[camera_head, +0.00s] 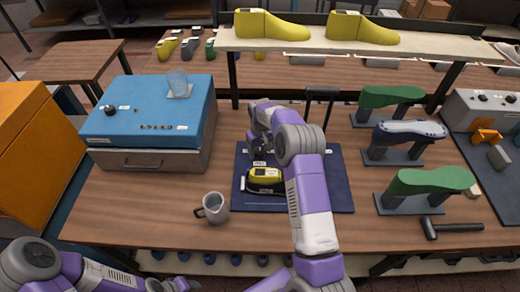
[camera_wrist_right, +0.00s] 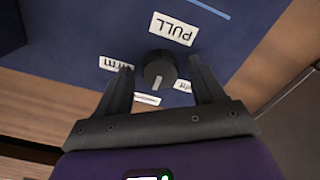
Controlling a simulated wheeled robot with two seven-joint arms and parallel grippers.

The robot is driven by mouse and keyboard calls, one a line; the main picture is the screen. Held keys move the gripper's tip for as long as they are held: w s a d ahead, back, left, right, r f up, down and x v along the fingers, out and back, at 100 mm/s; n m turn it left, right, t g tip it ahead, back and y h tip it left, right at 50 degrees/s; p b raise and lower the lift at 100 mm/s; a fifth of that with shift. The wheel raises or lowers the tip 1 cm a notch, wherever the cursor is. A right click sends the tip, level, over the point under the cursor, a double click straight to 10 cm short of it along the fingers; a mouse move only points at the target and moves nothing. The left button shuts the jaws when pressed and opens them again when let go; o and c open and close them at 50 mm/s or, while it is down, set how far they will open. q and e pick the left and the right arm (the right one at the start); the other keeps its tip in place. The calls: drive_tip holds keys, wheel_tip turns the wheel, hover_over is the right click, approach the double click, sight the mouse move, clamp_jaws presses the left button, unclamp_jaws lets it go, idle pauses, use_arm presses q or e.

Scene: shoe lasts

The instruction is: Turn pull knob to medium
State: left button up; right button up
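The pull knob (camera_wrist_right: 158,70) is a dark round knob with a pale mark, on a dark blue panel (camera_head: 335,180). In the right wrist view a PULL label (camera_wrist_right: 173,29) is beside it, upside down. Other small labels surround it; one reads upside down like "firm" (camera_wrist_right: 116,65), and the one nearest my gripper is partly hidden. My right gripper (camera_wrist_right: 161,69) is open, one finger on each side of the knob, with gaps showing. In the head view my right gripper (camera_head: 259,146) is over the panel's back left, and the knob is hidden. My left arm is low at the left, its gripper barely visible at the bottom edge.
A yellow and black device (camera_head: 265,177) lies on the panel near my right arm. A grey mug (camera_head: 214,208) stands front left, and a blue box (camera_head: 150,105) back left. Green lasts (camera_head: 425,181) on stands and a hammer (camera_head: 455,227) are at the right.

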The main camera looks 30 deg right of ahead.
sight(260, 151)
wheel_tip(260, 151, up, 8)
drive_tip(key=shift+f+p, duration=0.2)
drive_tip(key=shift+p, duration=0.15)
idle(0.7)
